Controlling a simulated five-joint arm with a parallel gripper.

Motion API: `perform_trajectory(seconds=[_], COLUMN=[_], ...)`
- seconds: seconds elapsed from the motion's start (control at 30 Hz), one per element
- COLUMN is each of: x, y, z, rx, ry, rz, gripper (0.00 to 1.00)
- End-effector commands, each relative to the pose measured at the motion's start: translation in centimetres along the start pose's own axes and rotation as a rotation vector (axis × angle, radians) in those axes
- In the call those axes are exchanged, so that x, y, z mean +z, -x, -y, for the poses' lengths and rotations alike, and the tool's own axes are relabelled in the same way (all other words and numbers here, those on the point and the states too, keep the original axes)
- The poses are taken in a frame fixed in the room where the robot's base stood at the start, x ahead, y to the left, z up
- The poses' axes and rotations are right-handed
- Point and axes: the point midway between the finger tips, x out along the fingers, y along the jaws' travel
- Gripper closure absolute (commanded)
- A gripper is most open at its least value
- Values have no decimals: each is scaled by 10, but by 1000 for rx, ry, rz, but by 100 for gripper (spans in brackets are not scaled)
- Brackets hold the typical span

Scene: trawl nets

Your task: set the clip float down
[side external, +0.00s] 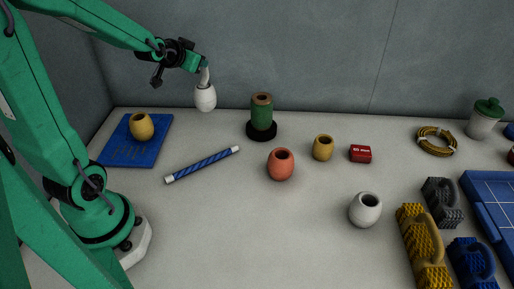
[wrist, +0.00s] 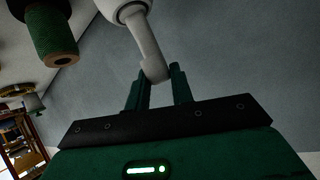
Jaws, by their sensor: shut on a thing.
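The clip float, a white rounded float with a pale curved clip on top (side external: 205,97), hangs in the air at the back left of the table. My gripper (side external: 203,66) is shut on its clip, above the float body. In the wrist view my gripper's dark green fingers (wrist: 159,85) close around the end of the white clip, and the clip float (wrist: 138,28) reaches up past the frame's top edge. The float touches nothing below it.
A green twine spool on a black base (side external: 262,115) stands right of the held float. A blue mat (side external: 112,155) bears a yellow float (side external: 142,126). A blue-striped rod (side external: 203,164) lies nearby. Red (side external: 281,165), yellow (side external: 323,148) and white (side external: 365,210) floats stand further right. The front middle is clear.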

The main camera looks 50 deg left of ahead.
Motion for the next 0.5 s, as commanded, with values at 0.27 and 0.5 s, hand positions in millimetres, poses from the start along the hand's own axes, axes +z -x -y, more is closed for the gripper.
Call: perform_trajectory(seconds=[0.27, 0.5], x=[12, 28], y=[-8, -18], z=[-3, -7], rx=[1, 1], ry=[-1, -1], rz=[1, 3], gripper=[100, 100])
